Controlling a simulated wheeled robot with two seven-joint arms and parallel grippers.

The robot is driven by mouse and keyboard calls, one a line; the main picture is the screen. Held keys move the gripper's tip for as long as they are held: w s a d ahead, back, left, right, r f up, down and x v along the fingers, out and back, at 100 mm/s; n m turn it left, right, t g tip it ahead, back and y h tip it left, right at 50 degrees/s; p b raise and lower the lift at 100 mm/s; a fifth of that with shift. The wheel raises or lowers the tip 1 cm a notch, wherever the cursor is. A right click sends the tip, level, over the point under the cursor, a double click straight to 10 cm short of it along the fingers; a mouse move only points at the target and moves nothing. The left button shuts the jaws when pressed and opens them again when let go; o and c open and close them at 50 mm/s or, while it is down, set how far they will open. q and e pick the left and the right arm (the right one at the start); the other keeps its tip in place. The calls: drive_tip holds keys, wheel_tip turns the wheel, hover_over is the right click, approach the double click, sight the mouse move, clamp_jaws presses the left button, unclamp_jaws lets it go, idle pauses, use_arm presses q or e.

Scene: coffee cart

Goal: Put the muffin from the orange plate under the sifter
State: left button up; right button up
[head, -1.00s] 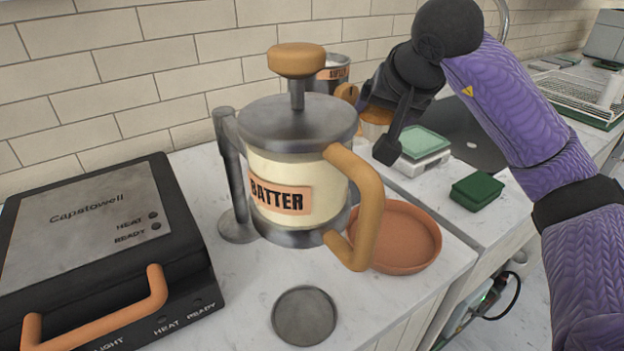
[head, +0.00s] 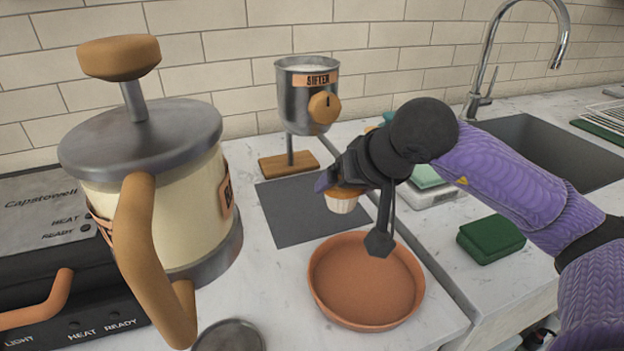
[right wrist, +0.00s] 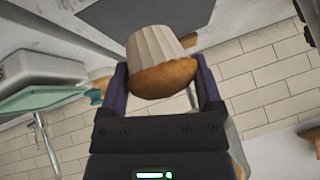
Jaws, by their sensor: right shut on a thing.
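The muffin (head: 345,199) has a pale wrapper and an orange-brown top. My right gripper (head: 345,189) is shut on it and holds it in the air behind the orange plate. In the right wrist view the muffin (right wrist: 158,60) sits between both fingers. The orange plate (head: 366,275) is round, shallow and empty. The sifter (head: 306,97) is a metal cup labelled SIFTER with an orange knob, on a stand with a wooden base (head: 288,164), left of and behind the muffin. A dark grey mat (head: 290,220) lies in front of the sifter. My left gripper is not in view.
A large batter dispenser (head: 160,200) stands at the left, in front of a black waffle iron (head: 40,250). A green sponge-like block (head: 490,239) and a scale (head: 428,185) are at the right, near the sink (head: 545,150). A round metal disc (head: 230,336) lies at the front.

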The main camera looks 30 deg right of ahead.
drive_tip(key=w+f, duration=0.2)
drive_tip(key=w, duration=0.1)
drive_tip(key=w+f+b, duration=0.1)
drive_tip(key=w, duration=0.2)
drive_tip(key=w+f+b, duration=0.1)
drive_tip(key=w+f, duration=0.1)
drive_tip(key=w, duration=0.1)
drive_tip(key=shift+f, duration=0.3)
drive_tip(key=shift+r, duration=0.1)
drive_tip(key=shift+f, duration=0.2)
drive_tip(key=o, duration=1.2)
drive_tip(key=shift+c, duration=0.2)
